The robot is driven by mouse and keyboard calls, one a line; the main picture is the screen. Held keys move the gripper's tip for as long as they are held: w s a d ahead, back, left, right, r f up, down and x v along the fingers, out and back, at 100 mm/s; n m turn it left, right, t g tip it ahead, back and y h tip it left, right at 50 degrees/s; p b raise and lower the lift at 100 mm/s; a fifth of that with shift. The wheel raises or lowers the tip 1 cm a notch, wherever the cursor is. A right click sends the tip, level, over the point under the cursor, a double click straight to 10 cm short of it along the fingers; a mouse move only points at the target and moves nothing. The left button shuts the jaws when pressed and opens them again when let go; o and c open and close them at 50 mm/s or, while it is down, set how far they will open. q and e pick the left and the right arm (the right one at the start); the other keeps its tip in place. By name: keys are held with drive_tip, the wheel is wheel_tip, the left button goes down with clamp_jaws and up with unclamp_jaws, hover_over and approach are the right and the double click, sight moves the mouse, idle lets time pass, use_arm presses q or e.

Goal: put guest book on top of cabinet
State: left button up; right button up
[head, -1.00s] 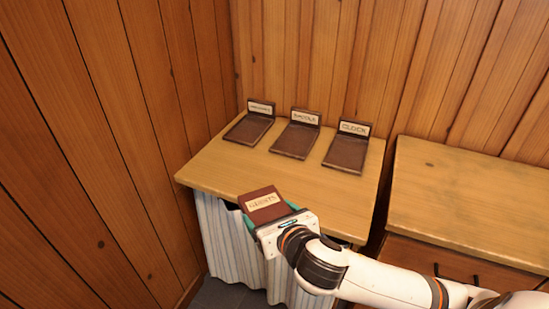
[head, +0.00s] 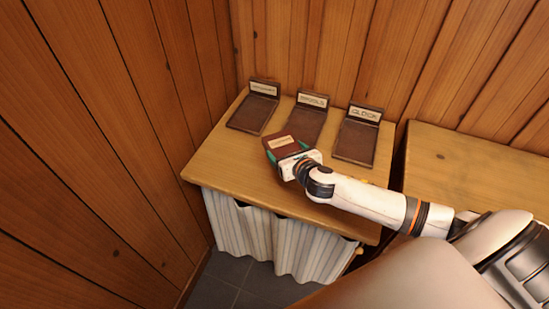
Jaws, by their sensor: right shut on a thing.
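The guest book (head: 284,145) is a small dark red-brown book with a pale label, in the head view near the middle. My right gripper (head: 281,149) is shut on it, with green fingers at its sides. It is over the top of the wooden cabinet (head: 216,165), which has a striped curtain front. I cannot tell whether the book touches the top. The label's words are too small to read now. My left gripper is not in view.
Three dark labelled trays stand along the cabinet's back: a left one (head: 252,115), a middle one (head: 306,126) and the one marked clock (head: 355,142). A second wooden cabinet (head: 470,170) stands at the right. The cabinet's left front top is bare.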

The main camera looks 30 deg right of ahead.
drive_tip(key=shift+w+d+f, duration=0.1)
drive_tip(key=shift+w+f, duration=0.15)
drive_tip(key=shift+f, duration=0.3)
drive_tip(key=s+f, duration=0.1)
drive_tip(key=f, duration=0.2)
drive_tip(key=shift+s+f+b, duration=0.15)
drive_tip(key=shift+s+b, duration=0.2)
drive_tip(key=shift+s, duration=0.05)
drive_tip(key=f, duration=0.3)
drive_tip(key=f+b, duration=0.1)
drive_tip(key=shift+w+f, duration=0.25)
drive_tip(key=shift+w, duration=0.1)
drive_tip(key=shift+s+f, duration=0.1)
drive_tip(key=shift+f, duration=0.05)
drive_tip(key=shift+f, duration=0.15)
drive_tip(key=o, duration=1.1)
drive_tip(key=shift+c, duration=0.2)
